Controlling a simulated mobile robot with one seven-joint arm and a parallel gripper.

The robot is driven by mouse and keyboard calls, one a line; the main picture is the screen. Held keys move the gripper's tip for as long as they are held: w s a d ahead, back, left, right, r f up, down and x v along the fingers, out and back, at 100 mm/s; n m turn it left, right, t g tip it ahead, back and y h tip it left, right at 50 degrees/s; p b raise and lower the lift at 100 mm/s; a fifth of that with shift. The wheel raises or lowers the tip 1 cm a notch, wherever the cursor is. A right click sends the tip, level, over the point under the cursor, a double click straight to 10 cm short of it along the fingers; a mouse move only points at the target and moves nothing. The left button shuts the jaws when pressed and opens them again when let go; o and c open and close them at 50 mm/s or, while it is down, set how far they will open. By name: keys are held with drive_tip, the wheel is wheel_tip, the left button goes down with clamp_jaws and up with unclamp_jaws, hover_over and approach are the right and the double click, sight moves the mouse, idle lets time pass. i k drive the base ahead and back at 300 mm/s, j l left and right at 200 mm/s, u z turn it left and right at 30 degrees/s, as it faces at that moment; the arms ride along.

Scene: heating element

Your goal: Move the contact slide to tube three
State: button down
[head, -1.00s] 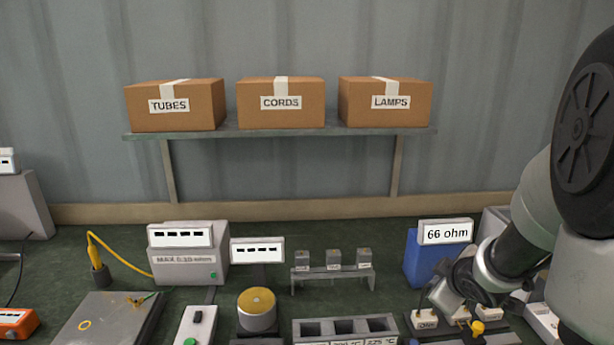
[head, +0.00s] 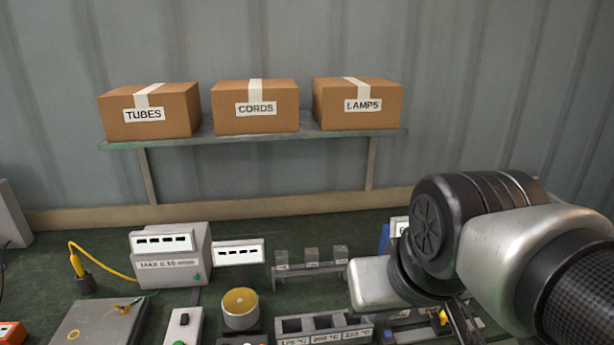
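My arm crosses the right side of the head view and covers most of the blue unit (head: 384,238) and the device in front of it. A yellow knob (head: 441,316) shows just below my arm; it may be the contact slide's handle. A dark finger-like part of my gripper (head: 460,319) shows close to the right of this knob. I cannot tell whether it touches the knob or how far the fingers are apart. The tubes and their labels are mostly hidden behind my arm, so tube three cannot be made out.
A grey block with temperature-labelled slots (head: 325,330) stands left of my arm, with a small rack of three blocks (head: 310,268) behind it. A round yellow-topped part (head: 240,306) and a grey meter box (head: 172,255) stand farther left. Boxes sit on the wall shelf (head: 255,138).

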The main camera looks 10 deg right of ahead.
sight(440, 325)
drive_tip(key=z, duration=0.75)
drive_tip(key=k+l+z, duration=0.2)
drive_tip(key=i+l+z, duration=0.1)
drive_tip(key=i+l, duration=0.35)
drive_tip(key=i, duration=0.1)
